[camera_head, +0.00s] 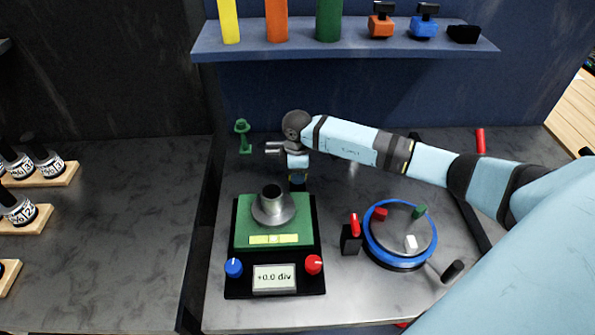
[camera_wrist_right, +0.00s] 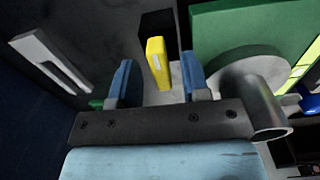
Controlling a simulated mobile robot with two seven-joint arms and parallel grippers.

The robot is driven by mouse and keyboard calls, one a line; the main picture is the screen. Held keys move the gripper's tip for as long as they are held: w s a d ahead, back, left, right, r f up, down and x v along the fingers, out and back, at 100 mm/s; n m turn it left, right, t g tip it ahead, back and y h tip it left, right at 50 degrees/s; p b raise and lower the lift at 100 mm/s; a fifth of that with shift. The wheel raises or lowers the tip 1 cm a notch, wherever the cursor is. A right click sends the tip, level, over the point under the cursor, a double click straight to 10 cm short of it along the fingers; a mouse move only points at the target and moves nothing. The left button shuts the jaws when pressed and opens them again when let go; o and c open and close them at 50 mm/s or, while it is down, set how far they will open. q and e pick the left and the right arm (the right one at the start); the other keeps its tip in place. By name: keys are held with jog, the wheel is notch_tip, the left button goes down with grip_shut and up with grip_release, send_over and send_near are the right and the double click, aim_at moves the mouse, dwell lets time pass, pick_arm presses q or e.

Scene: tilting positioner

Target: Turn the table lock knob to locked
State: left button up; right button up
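A yellow knob (camera_wrist_right: 157,62) stands on a black block (camera_wrist_right: 158,25) behind the green tilting table (camera_head: 244,238). I take it for the table lock knob; no label shows. In the right wrist view my right gripper (camera_wrist_right: 158,82) is open, with its blue fingers on either side of the knob. A gap shows at each side, so I see no grip. In the head view my right gripper (camera_head: 297,178) points down just behind the green table and mostly hides the knob. The green table (camera_wrist_right: 210,30) carries a grey flanged tube (camera_head: 272,207). My left gripper is not in view.
In front of the green table are a blue knob (camera_head: 233,267), a red knob (camera_head: 313,264) and a display (camera_head: 274,278) reading +0.0 div. To the right are a black block with a red lever (camera_head: 354,224) and a blue-rimmed turntable (camera_head: 372,246). A green stand (camera_head: 242,135) is behind left.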

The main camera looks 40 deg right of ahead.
jog(key=shift+r, duration=0.1)
notch_tip(320, 180, up, 14)
jog(key=b, duration=0.2)
dwell(0.3)
jog(key=shift+s+f, duration=0.1)
jog(key=shift+f, duration=0.15)
